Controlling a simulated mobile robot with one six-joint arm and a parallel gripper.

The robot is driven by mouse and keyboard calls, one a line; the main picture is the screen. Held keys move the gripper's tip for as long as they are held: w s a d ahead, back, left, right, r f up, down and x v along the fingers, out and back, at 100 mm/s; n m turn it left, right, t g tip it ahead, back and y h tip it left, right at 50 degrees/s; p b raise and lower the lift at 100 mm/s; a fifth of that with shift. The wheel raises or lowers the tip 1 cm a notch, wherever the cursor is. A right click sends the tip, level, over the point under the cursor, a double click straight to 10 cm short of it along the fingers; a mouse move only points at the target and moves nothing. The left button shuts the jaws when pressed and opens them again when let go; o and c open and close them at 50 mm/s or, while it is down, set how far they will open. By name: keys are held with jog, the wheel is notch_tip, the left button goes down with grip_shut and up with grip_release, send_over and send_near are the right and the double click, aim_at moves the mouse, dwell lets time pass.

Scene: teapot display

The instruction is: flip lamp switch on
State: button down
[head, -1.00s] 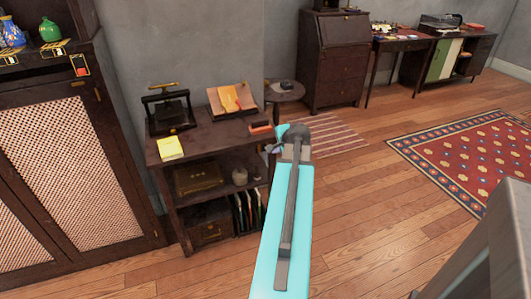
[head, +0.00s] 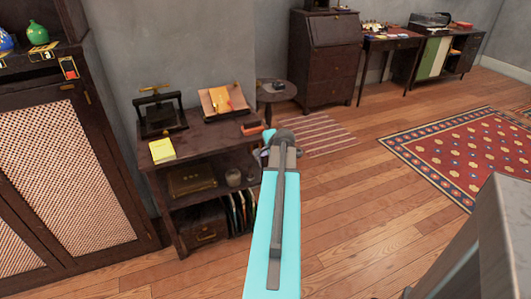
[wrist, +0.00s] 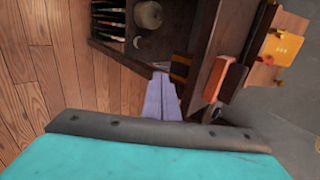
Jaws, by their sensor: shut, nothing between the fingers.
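A small red switch-like piece (head: 68,68) in a pale frame is on the dark display cabinet (head: 103,190) at the left in the head view. I cannot tell its position, or for sure that it is the lamp switch. No lamp is clearly seen. My gripper (head: 264,158) is beyond the end of my cyan arm, mostly hidden by it, near the right end of a low shelf and well right of the red piece. In the wrist view, the lilac fingers of my gripper (wrist: 163,98) are together and empty beside the shelf.
The low dark shelf (head: 200,143) holds a black press (head: 160,112), a yellow pad (head: 162,150) and a book on a stand (head: 222,101). A green teapot (head: 39,34) stands on the cabinet. A round side table (head: 277,89) is behind the shelf.

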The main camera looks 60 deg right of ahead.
jog(key=w+d+f, duration=0.3)
jog(key=w, duration=0.2)
jog(key=shift+d, duration=0.4)
jog(key=shift+w, duration=0.1)
jog(key=shift+f, duration=0.1)
